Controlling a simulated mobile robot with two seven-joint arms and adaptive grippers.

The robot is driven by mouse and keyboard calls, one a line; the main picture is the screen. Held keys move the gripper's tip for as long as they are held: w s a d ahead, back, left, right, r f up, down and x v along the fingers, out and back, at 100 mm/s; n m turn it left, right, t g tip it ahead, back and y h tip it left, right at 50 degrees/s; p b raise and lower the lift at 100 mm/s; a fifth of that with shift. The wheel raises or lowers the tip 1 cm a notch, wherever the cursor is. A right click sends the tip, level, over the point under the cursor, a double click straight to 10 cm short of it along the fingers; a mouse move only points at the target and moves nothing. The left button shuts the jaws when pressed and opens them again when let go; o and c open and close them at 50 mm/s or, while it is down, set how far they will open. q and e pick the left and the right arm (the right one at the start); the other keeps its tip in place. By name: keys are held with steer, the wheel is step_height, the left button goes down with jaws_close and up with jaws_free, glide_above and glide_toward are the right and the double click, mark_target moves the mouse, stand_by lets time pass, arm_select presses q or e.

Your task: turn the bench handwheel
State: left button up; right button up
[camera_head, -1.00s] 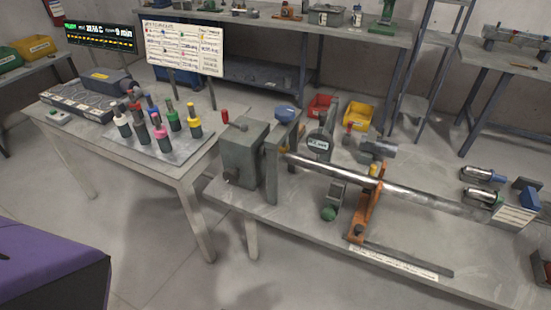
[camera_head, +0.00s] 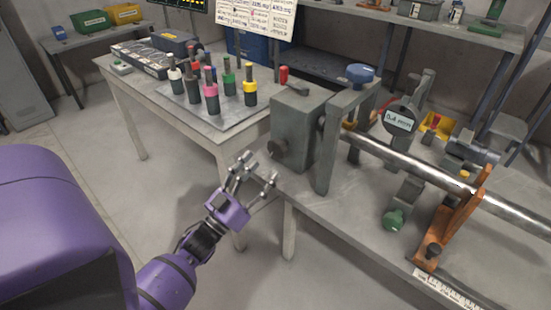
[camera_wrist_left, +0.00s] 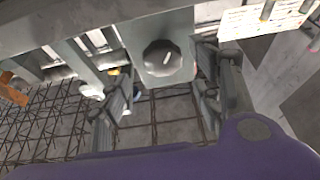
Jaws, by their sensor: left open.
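A dark round knob (camera_head: 277,148), which looks like the handwheel, sits low on the left end of the grey block (camera_head: 298,125) on the bench. It also shows in the left wrist view (camera_wrist_left: 162,58), near the top middle between the fingers. My left gripper (camera_head: 256,170) is open and empty, just left of and slightly below the knob, past the bench's end. No contact shows, though the exact gap is hard to judge. My right gripper is not in view.
The bench (camera_head: 345,222) carries a long metal shaft (camera_head: 400,160), a round gauge (camera_head: 400,120), an orange support (camera_head: 455,220) and a green knob (camera_head: 393,221). A side table (camera_head: 130,80) with several coloured-collar tools stands close behind my gripper. The floor at left is clear.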

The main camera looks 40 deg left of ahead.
mark_target(275, 154)
arm_select(q)
steer(key=x, duration=0.6)
steer(key=shift+w+p, duration=0.15)
steer(key=shift+p, duration=0.15)
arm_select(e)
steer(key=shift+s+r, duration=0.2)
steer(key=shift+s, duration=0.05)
arm_select(q)
steer(key=shift+c, duration=0.2)
steer(key=c, duration=1)
steer(key=shift+f, duration=0.1)
steer(key=shift+c, duration=0.2)
steer(key=shift+m, duration=0.3)
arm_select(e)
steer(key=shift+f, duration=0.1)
